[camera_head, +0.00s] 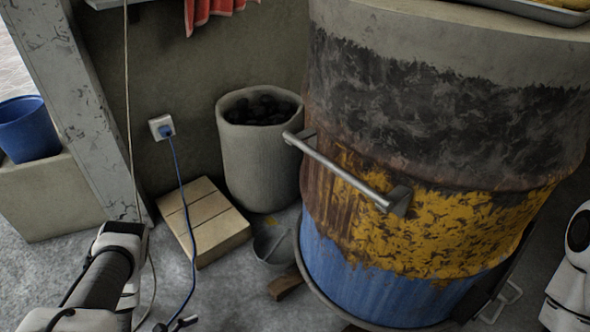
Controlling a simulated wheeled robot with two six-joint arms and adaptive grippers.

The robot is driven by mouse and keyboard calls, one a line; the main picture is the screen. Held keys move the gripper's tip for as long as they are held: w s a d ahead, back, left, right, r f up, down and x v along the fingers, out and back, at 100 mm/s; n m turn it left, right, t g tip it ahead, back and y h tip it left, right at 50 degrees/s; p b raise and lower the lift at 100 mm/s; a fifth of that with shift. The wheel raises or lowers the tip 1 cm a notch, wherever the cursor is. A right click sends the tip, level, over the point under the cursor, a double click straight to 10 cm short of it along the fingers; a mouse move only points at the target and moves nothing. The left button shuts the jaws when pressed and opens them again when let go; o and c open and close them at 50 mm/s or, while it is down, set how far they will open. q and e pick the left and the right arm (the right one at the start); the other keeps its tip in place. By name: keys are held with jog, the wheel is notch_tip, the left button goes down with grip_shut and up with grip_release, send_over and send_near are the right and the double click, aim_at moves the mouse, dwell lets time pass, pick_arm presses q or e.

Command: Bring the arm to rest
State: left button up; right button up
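My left arm comes in at the lower left; its white and dark links show, but I make out no gripper fingers on it. A small dark piece (178,323) shows at the bottom edge beside this arm, too cut off to identify. Of my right arm only a white link with a dark round joint shows at the right edge; its gripper is out of the picture. The barrel oven (440,130) stands at centre right, its lower body rusty, yellow and blue. Its metal handle bar (340,170) sticks out at the left, with no gripper touching it.
A grey bin (258,160) of dark lumps stands left of the barrel. Beside it are a wooden box (205,220) and a small grey container (273,245). A blue cable (183,200) hangs from a wall socket (161,127). A blue bucket (28,130) sits far left.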

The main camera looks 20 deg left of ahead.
pick_arm(q)
jog(key=w+d+r+m+t+h+p, duration=0.1)
jog(key=w+d+r+h+p, duration=0.1)
jog(key=w+d+r, duration=0.6)
jog(key=w+d+r+m+g+h+p, duration=0.3)
jog(key=d+r+h, duration=0.2)
jog(key=d+r, duration=0.3)
jog(key=s+d+r+m+g+h+p, duration=0.2)
jog(key=s+d+r+m+g, duration=0.3)
jog(key=s+d+m+g, duration=0.35)
jog(key=s+a+r+m+g+y+p, duration=0.2)
jog(key=s+m+g+y, duration=0.5)
jog(key=s+g, duration=0.55)
jog(key=s+a+f+m+t+y, duration=0.1)
jog(key=s+a+m+t+y, duration=0.2)
jog(key=a+m+y, duration=0.45)
jog(key=w+a+f+m+t+p, duration=0.1)
jog(key=w+a+m+t+p, duration=0.15)
jog(key=w+t, duration=0.7)
notch_tip(320, 180, up, 35)
jog(key=w+g+p, duration=0.1)
jog(key=p, duration=3.4)
jog(key=shift+d+r+g+y, duration=0.15)
jog(key=shift+d+g+y, duration=0.05)
jog(key=shift+g+y, duration=0.15)
